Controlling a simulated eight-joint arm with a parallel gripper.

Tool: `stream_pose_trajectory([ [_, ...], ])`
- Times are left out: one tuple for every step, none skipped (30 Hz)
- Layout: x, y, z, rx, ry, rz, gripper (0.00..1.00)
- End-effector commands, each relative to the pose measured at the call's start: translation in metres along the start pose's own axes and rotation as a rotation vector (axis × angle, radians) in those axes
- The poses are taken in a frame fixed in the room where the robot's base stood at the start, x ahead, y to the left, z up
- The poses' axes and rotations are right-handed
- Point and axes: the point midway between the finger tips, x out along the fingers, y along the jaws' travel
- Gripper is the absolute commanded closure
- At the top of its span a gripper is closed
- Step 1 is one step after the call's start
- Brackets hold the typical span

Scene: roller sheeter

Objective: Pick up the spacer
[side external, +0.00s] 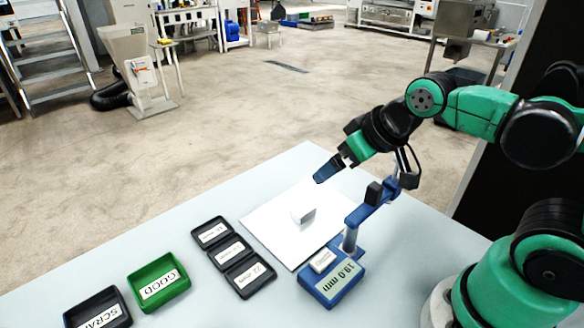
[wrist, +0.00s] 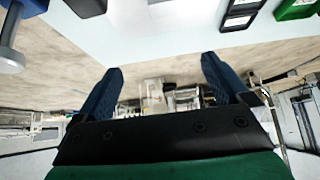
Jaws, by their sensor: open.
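A small pale grey block, which looks like the spacer (side external: 303,215), lies on a white sheet (side external: 283,238) on the table. My gripper (side external: 325,172) is above the far right part of the sheet, higher than the block and apart from it. In the wrist view my gripper (wrist: 161,63) shows its two blue fingers spread wide, with nothing between them. That view looks past the table's edge, toward the room, and I cannot make out the spacer in it.
A blue gauge (side external: 332,283) reading 19.0 mm, with an upright stand, is right of the sheet. Small black trays (side external: 231,251) are left of it. A green GOOD tray (side external: 158,282) and a black SCRAP tray (side external: 97,308) are farther left.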

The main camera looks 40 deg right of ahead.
Motion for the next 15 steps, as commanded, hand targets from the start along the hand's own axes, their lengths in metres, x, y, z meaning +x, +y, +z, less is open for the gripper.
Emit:
stream_pose_trajectory([
  [0.000, 0.000, 0.000, 0.000, 0.000, 0.000, 0.05],
  [0.000, 0.000, 0.000, 0.000, 0.000, 0.000, 0.05],
  [0.000, 0.000, 0.000, 0.000, 0.000, 0.000, 0.05],
  [0.000, 0.000, 0.000, 0.000, 0.000, 0.000, 0.05],
  [0.000, 0.000, 0.000, 0.000, 0.000, 0.000, 0.05],
  [0.000, 0.000, 0.000, 0.000, 0.000, 0.000, 0.05],
  [0.000, 0.000, 0.000, 0.000, -0.002, 0.000, 0.05],
  [0.000, 0.000, -0.001, 0.000, -0.006, 0.000, 0.05],
  [0.001, 0.000, -0.002, 0.000, -0.015, -0.001, 0.05],
  [0.002, 0.000, -0.003, 0.000, -0.025, -0.001, 0.05],
  [0.003, -0.001, -0.004, 0.000, -0.040, -0.001, 0.05],
  [0.005, -0.001, -0.007, 0.000, -0.064, -0.002, 0.05],
  [0.007, -0.001, -0.008, 0.000, -0.086, -0.003, 0.05],
  [0.009, -0.002, -0.010, 0.000, -0.112, -0.003, 0.05],
  [0.013, -0.002, -0.013, 0.000, -0.150, -0.004, 0.05],
])
